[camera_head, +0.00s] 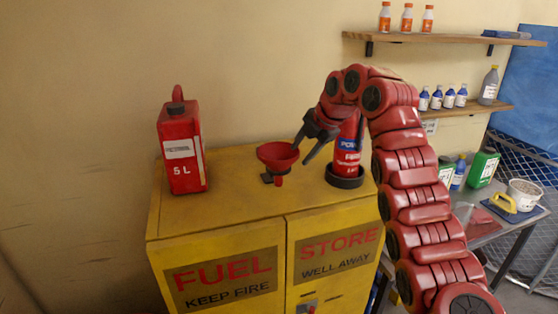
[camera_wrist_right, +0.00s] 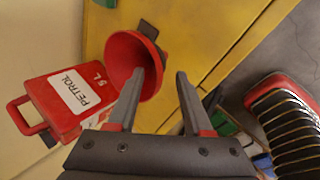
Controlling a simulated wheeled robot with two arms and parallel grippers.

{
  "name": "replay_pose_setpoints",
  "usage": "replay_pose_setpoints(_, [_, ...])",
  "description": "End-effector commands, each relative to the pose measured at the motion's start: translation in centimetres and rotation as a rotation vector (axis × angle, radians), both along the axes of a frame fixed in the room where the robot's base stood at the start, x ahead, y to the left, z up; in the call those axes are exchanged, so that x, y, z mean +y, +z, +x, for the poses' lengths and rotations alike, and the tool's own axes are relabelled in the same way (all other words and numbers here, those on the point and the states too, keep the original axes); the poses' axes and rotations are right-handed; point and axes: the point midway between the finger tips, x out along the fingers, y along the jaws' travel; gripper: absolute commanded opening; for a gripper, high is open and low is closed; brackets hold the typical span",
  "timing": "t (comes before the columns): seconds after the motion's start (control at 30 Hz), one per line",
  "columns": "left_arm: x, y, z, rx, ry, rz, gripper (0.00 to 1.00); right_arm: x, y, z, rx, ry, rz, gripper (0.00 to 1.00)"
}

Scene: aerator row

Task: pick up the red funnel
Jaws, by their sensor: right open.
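The red funnel (camera_head: 275,153) stands on top of the yellow fuel cabinet (camera_head: 228,225), wide mouth up, with a small dark piece at its foot. My right gripper (camera_head: 302,152) is open and empty, just right of the funnel's rim. In the right wrist view the funnel (camera_wrist_right: 122,58) lies beyond and left of the fingertips (camera_wrist_right: 160,73), and the left finger overlaps part of its bowl. Whether that finger touches the rim I cannot tell. My left gripper is not in view.
A red petrol can (camera_head: 186,165) stands left of the funnel. A red extinguisher-like cylinder (camera_head: 348,160) in a black base stands close on the right, behind my gripper. Shelves with bottles (camera_head: 430,38) hang at upper right. The cabinet top is clear between can and funnel.

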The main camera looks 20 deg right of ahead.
Motion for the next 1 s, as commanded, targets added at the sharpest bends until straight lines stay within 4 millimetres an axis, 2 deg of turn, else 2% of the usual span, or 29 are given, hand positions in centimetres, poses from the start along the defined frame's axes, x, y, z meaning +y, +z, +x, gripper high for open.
replay_pose_setpoints(0.3, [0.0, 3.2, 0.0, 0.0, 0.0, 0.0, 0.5, 1.7, -3.0, 1.6, 0.005, 0.0, 0.004, 0.5])
replay_pose_setpoints(0.43, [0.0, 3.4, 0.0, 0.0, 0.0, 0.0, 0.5, 1.9, -4.0, 2.1, 0.002, 0.0, 0.003, 0.5])
replay_pose_setpoints(0.63, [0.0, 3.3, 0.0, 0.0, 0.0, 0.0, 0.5, 1.9, -4.2, 2.2, 0.0, 0.0, 0.002, 0.5])
replay_pose_setpoints(0.67, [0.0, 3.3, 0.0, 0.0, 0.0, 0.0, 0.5, 1.9, -4.2, 2.2, 0.0, 0.0, 0.002, 0.49])
replay_pose_setpoints(0.93, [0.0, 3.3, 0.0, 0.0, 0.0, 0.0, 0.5, 1.9, -4.2, 2.2, 0.0, 0.0, 0.002, 0.0])
replay_pose_setpoints(1.0, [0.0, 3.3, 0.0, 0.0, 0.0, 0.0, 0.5, 1.9, -4.2, 2.2, 0.001, 0.0, 0.001, 0.0])
